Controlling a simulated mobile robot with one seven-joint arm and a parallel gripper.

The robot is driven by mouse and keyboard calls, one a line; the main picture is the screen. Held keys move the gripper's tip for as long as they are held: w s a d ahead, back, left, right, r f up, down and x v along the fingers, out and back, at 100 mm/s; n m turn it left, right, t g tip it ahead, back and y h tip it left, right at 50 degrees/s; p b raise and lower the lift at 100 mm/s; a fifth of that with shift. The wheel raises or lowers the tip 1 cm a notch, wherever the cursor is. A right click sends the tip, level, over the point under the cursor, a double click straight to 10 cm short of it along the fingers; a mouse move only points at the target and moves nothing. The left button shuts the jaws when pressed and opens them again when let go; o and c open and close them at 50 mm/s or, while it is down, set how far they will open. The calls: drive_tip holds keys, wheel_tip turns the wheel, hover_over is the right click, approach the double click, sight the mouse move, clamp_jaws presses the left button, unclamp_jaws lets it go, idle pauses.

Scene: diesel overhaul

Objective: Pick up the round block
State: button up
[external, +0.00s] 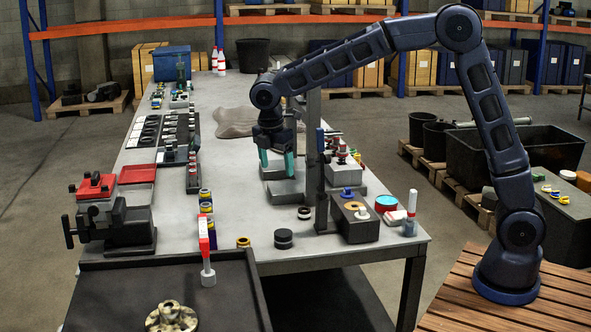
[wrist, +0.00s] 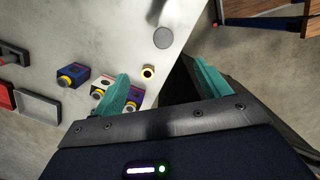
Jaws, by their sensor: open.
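A short dark round block (external: 283,239) stands on the table near its front edge in the external view. A smaller dark round piece (external: 304,213) lies behind it; I cannot tell for certain which one the task names. My gripper (external: 277,161) is above the table, farther back than both, with its teal fingers pointing down, apart and empty. In the wrist view the two fingers (wrist: 162,80) are spread with nothing between them. A grey round disc (wrist: 163,38) lies on the table beyond the fingertips there; I cannot tell whether it is the same block.
A small yellow ring (external: 243,241) lies left of the dark block. A dark column (external: 321,185) and a box with a yellow ring (external: 354,218) stand right. The table's front middle is partly clear.

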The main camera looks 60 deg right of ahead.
approach(283, 232)
wheel_tip(283, 232, down, 5)
drive_tip(key=shift+w+d+f, duration=0.1)
drive_tip(key=shift+d, duration=0.1)
drive_tip(key=shift+s+d+f, duration=0.1)
drive_tip(key=shift+d+f, duration=0.05)
drive_tip(key=shift+f, duration=0.75)
drive_tip(key=shift+s+d+f, duration=0.1)
drive_tip(key=shift+d+f, duration=0.05)
drive_tip(key=shift+f, duration=0.7)
drive_tip(key=shift+s+d+f, duration=0.1)
drive_tip(key=shift+d+f, duration=0.1)
drive_tip(key=shift+f, duration=0.7)
drive_tip(key=c, duration=1.6)
clamp_jaws()
drive_tip(key=shift+r, duration=0.2)
